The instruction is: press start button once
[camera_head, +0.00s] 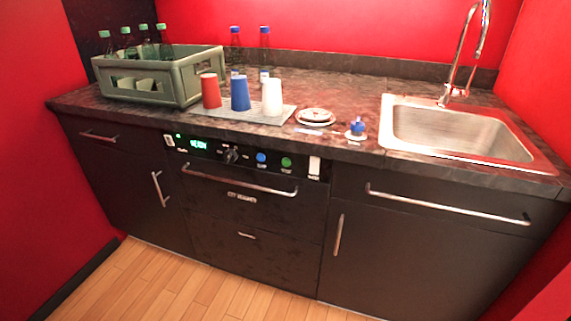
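A black control panel (215,152) runs along the front of the counter, above a drawer handle. It has a lit green display (197,144) that seems to read "READY" and a dark knob (231,155). To the right of the knob are a round blue button (261,157) and a round green button (286,162). The small labels are too blurred to read, so I cannot tell which one is the start button. My gripper is not in view.
A long bar handle (238,182) sticks out just below the panel. On the counter (345,90) above stand red (211,91), blue (240,93) and white (272,97) cups, a bottle crate (185,92) and a sink (455,131). The wooden floor (190,287) in front is clear.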

